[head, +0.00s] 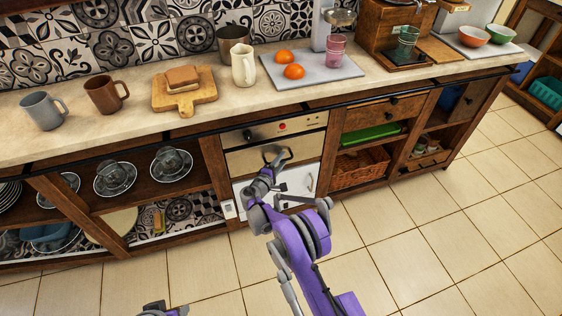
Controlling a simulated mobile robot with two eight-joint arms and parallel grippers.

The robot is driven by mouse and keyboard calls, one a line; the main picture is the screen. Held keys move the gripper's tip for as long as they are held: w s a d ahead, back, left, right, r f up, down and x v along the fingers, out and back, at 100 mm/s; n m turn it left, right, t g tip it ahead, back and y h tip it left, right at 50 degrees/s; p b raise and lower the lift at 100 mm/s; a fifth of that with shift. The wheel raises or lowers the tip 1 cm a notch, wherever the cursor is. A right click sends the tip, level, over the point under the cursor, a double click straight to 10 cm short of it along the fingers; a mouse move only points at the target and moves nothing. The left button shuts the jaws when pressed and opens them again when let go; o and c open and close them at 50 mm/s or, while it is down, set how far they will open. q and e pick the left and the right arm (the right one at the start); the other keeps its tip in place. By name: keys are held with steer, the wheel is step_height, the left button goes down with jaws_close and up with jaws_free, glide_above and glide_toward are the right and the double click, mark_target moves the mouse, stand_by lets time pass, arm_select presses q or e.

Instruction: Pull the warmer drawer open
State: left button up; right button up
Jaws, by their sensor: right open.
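The warmer drawer (242,162) is a steel front below a control panel in the built-in unit at the middle of the head view. It looks closed. Its dark handle (284,152) is partly covered by my right gripper (273,161). My right gripper is open and close in front of the handle. I cannot tell whether the fingers touch it or are around it. Only a small piece of my other arm shows at the bottom edge, and no left gripper can be made out.
The control panel (300,125) has a red light. A white door (303,177) lies below the drawer. Mugs, a bread board (184,96) and a tray with oranges (335,68) stand on the counter (215,122). The tiled floor (400,240) at the right is clear.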

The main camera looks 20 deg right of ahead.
jaws_close()
stand_by(1.3)
